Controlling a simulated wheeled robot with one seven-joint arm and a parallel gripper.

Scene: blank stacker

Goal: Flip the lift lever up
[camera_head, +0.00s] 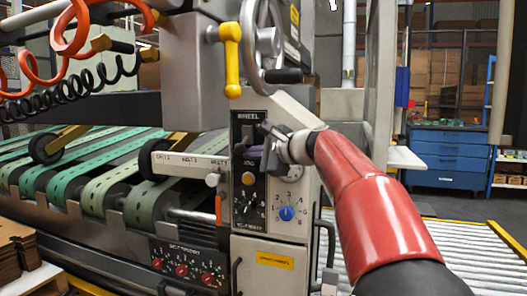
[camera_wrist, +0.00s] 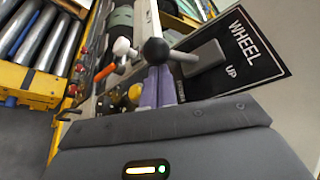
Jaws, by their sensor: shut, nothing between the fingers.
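The black control panel (camera_head: 243,205) stands upright on the machine's grey post, with a plate marked WHEEL at its top. The lever (camera_head: 263,128) on this plate is dark and partly hidden by my gripper in the head view. In the wrist view, the lever's black ball knob (camera_wrist: 155,50) sits on a grey arm beside the words WHEEL UP. My gripper (camera_head: 250,154) is shut and empty in front of the panel, just below the lever. Its purple fingertips (camera_wrist: 159,72) also show right by the knob in the wrist view. I cannot tell whether they touch it.
A yellow crank handle (camera_head: 231,60) and a handwheel (camera_head: 263,35) hang above. Green belts (camera_head: 110,185) run at left. A roller conveyor (camera_head: 470,245) lies at right.

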